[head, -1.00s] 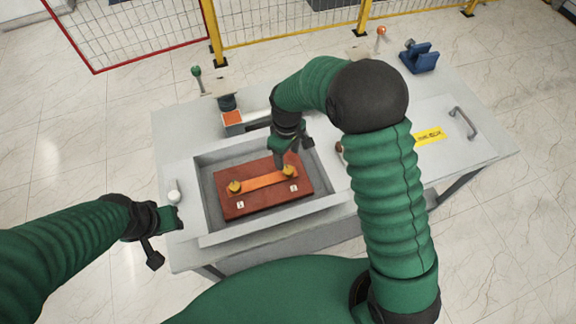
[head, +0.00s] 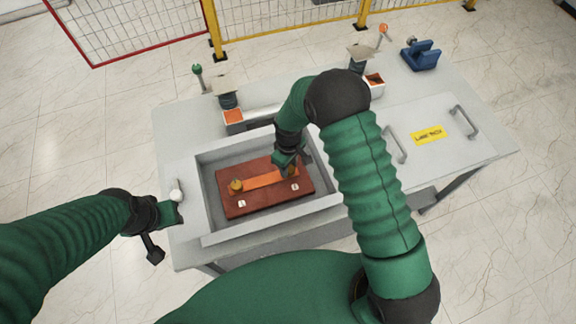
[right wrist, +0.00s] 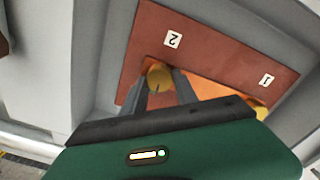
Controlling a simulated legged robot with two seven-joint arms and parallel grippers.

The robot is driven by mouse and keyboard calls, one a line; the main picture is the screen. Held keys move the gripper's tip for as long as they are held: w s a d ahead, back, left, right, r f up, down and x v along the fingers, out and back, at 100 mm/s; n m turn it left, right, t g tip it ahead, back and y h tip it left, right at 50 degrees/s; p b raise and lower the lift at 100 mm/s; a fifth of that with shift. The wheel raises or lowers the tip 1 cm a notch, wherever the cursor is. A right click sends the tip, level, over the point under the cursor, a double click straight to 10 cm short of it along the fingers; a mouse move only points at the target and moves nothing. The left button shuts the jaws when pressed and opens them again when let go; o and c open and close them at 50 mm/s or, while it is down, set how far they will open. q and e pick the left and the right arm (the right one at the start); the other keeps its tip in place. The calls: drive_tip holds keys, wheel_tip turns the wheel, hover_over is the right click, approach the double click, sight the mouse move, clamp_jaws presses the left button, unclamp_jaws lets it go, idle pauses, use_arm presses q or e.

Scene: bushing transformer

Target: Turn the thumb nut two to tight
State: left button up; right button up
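A red-brown board (head: 232,206) lies in the grey recess of the table with an orange copper bar (head: 263,180) across it. Thumb nut two (right wrist: 160,77), a gold knob, is beside the label 2 (right wrist: 173,39). My right gripper (right wrist: 162,88) has one finger on each side of this nut; I cannot tell if they press on it. In the head view the right gripper (head: 288,164) partly hides the nut. The other gold nut (head: 236,186) is by label 1. My left gripper (head: 176,214) is away at the table's left edge; its fingers are unclear.
Recess walls (head: 207,205) surround the board. A white knob (head: 177,195) is near my left gripper. Handles (head: 464,122) and a yellow label (head: 429,135) are on the right panel. A blue holder (head: 420,54) and posts with green and orange knobs stand at the back.

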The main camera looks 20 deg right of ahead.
sight(290, 168)
drive_tip(key=shift+s+d, duration=0.1)
drive_tip(key=shift+d, duration=0.1)
clamp_jaws()
drive_tip(key=shift+f, duration=0.1)
use_arm(q)
drive_tip(key=shift+d+f, duration=0.15)
use_arm(e)
drive_tip(key=shift+a+m, duration=0.1)
drive_tip(key=shift+m, duration=0.2)
drive_tip(key=o, duration=0.6)
unclamp_jaws()
use_arm(q)
drive_tip(key=shift+s+d, duration=0.2)
use_arm(e)
drive_tip(key=shift+o, duration=1)
drive_tip(key=shift+s, duration=0.1)
drive_tip(key=shift+r, duration=0.25)
use_arm(q)
drive_tip(key=b+x, duration=0.2)
drive_tip(key=shift+s+a+f+b, duration=0.1)
drive_tip(key=shift+f+b, duration=0.1)
drive_tip(key=shift+b, duration=0.2)
use_arm(e)
wheel_tip(290, 168, up, 16)
drive_tip(key=shift+r, duration=0.25)
